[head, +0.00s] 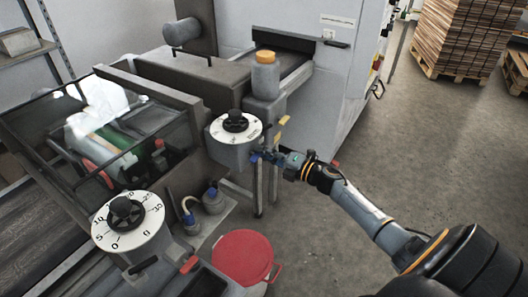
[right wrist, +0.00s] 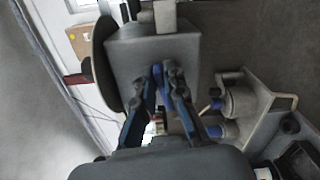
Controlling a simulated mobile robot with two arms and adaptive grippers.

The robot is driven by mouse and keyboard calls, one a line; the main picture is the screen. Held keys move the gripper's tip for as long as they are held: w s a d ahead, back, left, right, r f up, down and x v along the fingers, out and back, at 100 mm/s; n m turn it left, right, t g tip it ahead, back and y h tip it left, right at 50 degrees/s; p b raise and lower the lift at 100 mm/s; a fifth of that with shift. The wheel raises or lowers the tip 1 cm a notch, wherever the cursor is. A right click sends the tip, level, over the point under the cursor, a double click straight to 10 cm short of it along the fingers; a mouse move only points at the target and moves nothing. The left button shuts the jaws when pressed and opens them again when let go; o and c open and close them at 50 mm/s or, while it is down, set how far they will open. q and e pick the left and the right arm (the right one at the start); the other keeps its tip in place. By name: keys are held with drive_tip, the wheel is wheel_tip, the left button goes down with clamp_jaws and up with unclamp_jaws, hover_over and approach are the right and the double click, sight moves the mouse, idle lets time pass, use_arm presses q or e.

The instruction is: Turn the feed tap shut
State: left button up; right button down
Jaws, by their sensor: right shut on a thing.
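My right gripper (head: 264,157) reaches in from the right, at the lower right side of the grey box with the nearer-to-centre white dial (head: 223,133). In the right wrist view its fingers (right wrist: 163,76) converge just in front of the grey box (right wrist: 150,58). They are shut on a small blue part, which I take to be the feed tap's handle (right wrist: 158,77). The fingers cover much of it, so its exact angle cannot be told. A small brass-and-red piece (right wrist: 158,124) shows between the fingers. My left gripper is not in view.
A second dial (head: 145,222) stands at the lower left. A red-lidded bucket (head: 243,257) is on the floor. An orange-capped container (head: 265,75) stands above. Pallets (head: 465,40) are at the back right; floor at right is clear.

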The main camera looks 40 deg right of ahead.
drive_tip(key=shift+f+m, duration=0.25)
drive_tip(key=shift+m, duration=0.85)
drive_tip(key=c, duration=1.4)
unclamp_jaws()
drive_tip(key=v, duration=1.2)
drive_tip(key=shift+d+f, duration=0.1)
